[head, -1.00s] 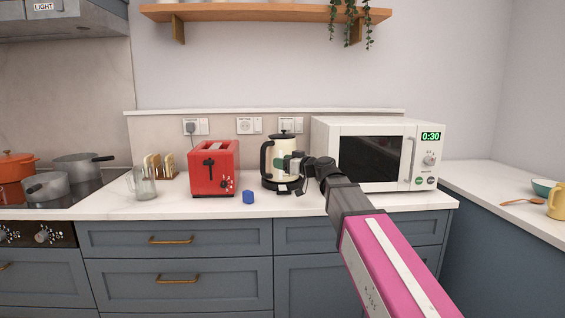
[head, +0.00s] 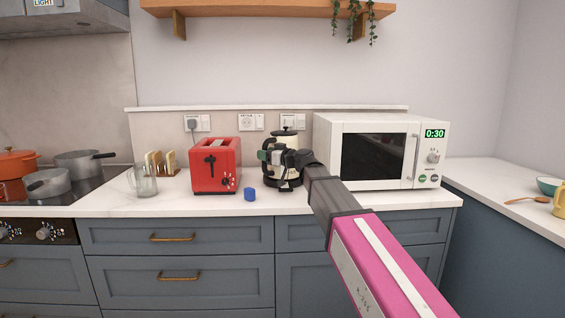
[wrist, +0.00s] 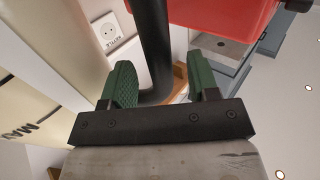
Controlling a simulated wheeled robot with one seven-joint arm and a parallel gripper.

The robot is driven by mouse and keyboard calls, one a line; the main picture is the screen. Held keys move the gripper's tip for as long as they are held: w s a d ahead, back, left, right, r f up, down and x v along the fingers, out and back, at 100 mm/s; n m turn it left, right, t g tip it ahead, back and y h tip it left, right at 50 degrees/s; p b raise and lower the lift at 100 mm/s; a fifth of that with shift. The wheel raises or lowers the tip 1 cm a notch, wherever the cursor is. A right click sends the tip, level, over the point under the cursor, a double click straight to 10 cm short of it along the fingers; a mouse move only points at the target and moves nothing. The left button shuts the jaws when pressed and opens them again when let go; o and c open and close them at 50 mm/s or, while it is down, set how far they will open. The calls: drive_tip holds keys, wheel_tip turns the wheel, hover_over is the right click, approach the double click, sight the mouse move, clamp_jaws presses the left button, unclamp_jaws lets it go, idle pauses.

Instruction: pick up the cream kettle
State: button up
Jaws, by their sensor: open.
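The cream kettle (head: 292,142) stands upright on the counter between the red toaster and the microwave, with a black lid, handle and base. My gripper (head: 264,156) is in front of it, hiding much of its body. In the wrist view the open green-padded fingers (wrist: 157,85) have the kettle's black handle (wrist: 154,45) between them, with a visible gap on the right side. The kettle's cream body (wrist: 45,60) fills the left of that view. Whether either finger touches the handle I cannot tell.
The red toaster (head: 215,168) stands close on the left, and the white microwave (head: 330,150) on the right. The front strip of counter (head: 200,207) is clear.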

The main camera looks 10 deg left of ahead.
drive_tip(key=shift+w+a, duration=0.35)
drive_tip(key=shift+a, duration=0.3)
clamp_jaws()
drive_tip(key=shift+r, duration=0.1)
idle(0.9)
